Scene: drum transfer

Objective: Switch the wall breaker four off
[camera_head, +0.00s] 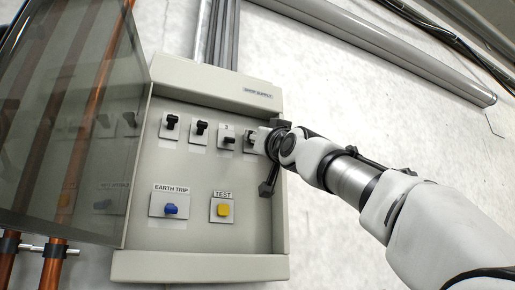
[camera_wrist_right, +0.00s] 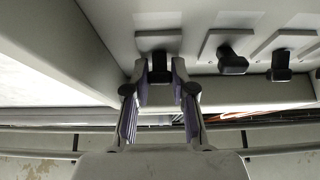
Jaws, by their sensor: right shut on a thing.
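Breaker four is at the right end of the breaker row in the grey wall box. Its black lever (camera_wrist_right: 159,66) shows in the right wrist view, on a pale square plate. My right gripper (camera_wrist_right: 160,78) is shut on this lever, one finger on each side. In the head view my right gripper (camera_head: 266,152) covers most of breaker four, and the lever's position cannot be told. Breaker three (camera_head: 228,138) is just left of it, with breaker two (camera_head: 200,130) and breaker one (camera_head: 170,124) further left. My left gripper is not in view.
The box's tinted door (camera_head: 75,120) stands open at the left. A blue earth trip button (camera_head: 171,210) and a yellow test button (camera_head: 223,210) sit below the breakers. The box's raised rim (camera_head: 279,215) is close to my right gripper. Pipes run along the wall.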

